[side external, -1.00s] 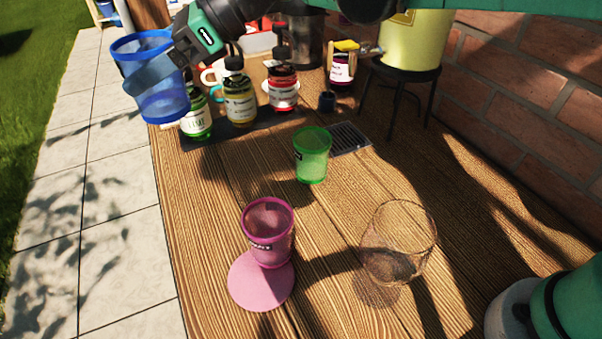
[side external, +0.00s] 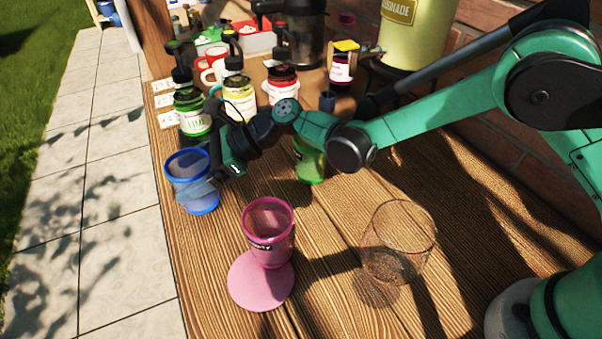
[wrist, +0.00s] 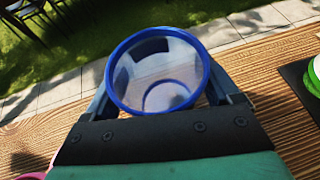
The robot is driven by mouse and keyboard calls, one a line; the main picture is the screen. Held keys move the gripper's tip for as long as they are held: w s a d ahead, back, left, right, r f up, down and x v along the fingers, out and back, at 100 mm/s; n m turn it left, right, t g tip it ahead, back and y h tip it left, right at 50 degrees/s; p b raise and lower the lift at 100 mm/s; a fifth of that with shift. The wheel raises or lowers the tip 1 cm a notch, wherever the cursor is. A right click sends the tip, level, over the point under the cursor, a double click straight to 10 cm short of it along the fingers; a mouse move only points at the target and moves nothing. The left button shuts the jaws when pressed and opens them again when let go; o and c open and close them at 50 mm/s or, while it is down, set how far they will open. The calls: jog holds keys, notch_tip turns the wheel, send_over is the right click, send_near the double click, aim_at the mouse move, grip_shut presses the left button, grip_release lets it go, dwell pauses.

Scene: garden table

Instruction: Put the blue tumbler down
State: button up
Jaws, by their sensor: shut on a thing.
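The blue tumbler (side external: 190,181) is a see-through cup with a blue rim, at the left edge of the wooden table in the side view. My gripper (side external: 208,186) is shut on it, with a finger on either side. In the wrist view the tumbler (wrist: 158,72) stands between the fingers, mouth towards the camera, and looks empty. It is roughly upright and low over the table edge. I cannot tell whether its base touches the wood.
A pink tumbler (side external: 268,232) stands partly on a pink coaster (side external: 258,285). A clear glass (side external: 398,243) stands to its right. A green tumbler (side external: 309,165) is partly behind my arm. Syrup bottles (side external: 192,112) stand behind. Paving (side external: 120,220) lies beyond the left table edge.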

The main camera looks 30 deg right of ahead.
jog(key=shift+f, duration=1.25)
jog(key=shift+f, duration=0.15)
jog(key=o, duration=1.1)
jog(key=shift+c, duration=0.2)
